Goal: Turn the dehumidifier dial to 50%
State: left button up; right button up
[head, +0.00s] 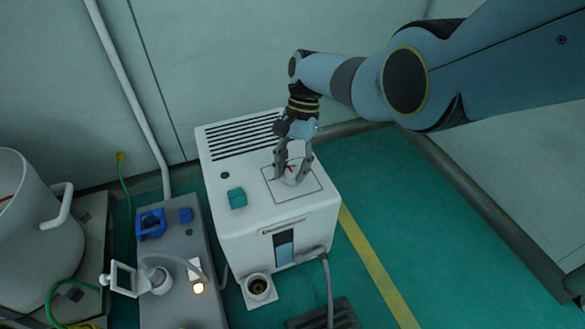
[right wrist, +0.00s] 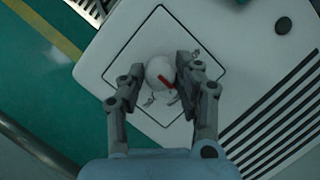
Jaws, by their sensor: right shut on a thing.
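The white dehumidifier (head: 221,161) stands on the green floor, its top facing up with a slotted vent. Its round white dial (right wrist: 159,70) with a red pointer mark sits inside a dark square outline on the top; the dial also shows partly in the head view (head: 293,172). My right gripper (head: 293,175) comes down from above and is shut on the dial, one finger on each side, as the right wrist view (right wrist: 160,88) also shows. Small markings around the dial are too small to read. My left gripper is not in view.
A teal button block (head: 237,198) sits on the dehumidifier's top beside the dial panel. A grey bench (head: 178,250) with a blue item (head: 151,223) and a lit lamp stands to the left. A white vessel (head: 35,240) is at far left. Green floor is free at right.

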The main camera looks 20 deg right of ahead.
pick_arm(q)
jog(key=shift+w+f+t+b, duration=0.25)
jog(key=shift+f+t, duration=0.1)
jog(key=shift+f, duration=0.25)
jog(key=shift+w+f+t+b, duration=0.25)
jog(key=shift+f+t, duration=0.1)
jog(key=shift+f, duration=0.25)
pick_arm(e)
jog(key=shift+a+n+g+h, duration=0.1)
jog(key=shift+n+g+h, duration=0.45)
jog(key=shift+n, duration=1.65)
jog(key=shift+h, duration=0.25)
jog(key=o, duration=1.1)
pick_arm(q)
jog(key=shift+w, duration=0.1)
pick_arm(e)
jog(key=shift+w, duration=0.1)
jog(key=v, duration=1.2)
jog(key=shift+s, duration=0.25)
